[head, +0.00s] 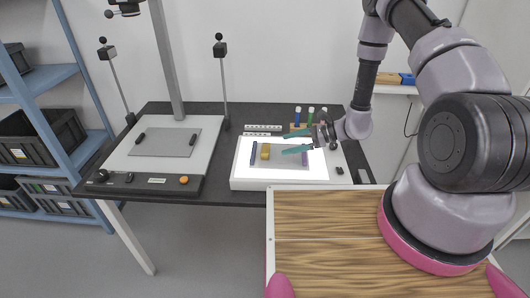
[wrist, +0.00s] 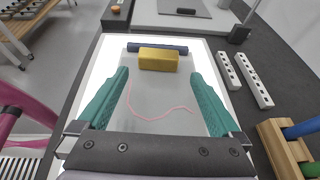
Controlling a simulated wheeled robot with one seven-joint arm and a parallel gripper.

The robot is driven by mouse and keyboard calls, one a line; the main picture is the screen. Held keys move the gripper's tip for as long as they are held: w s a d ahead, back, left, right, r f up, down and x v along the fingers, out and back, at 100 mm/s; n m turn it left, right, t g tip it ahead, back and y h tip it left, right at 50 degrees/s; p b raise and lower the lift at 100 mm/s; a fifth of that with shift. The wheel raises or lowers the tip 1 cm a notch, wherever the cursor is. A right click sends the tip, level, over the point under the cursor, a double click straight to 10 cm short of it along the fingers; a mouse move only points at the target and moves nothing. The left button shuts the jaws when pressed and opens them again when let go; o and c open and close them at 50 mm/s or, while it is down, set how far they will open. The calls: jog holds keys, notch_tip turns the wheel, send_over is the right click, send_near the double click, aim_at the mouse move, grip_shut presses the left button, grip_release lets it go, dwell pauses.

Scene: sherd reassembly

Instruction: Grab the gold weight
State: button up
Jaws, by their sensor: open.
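The gold weight (head: 265,151) is a small yellow block lying on a grey sheet on the lit white panel. It also shows near the top middle of the wrist view (wrist: 158,59), beside a dark blue bar (wrist: 157,47). My gripper (head: 284,144) has two teal fingers, spread wide with nothing between them. The height of the fingers above the panel is hard to tell.
The white panel (head: 240,182) stands on a dark table. A thin pink line (wrist: 160,117) curves across the sheet. White bars with holes (wrist: 252,80) and a wooden rack (wrist: 285,148) with coloured tubes stand to the right. A grey board (head: 166,141) lies left.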

aim_at(270, 149)
jog(key=x, duration=0.8)
jog(key=shift+s+d+f, duration=0.1)
jog(key=c, duration=1.6)
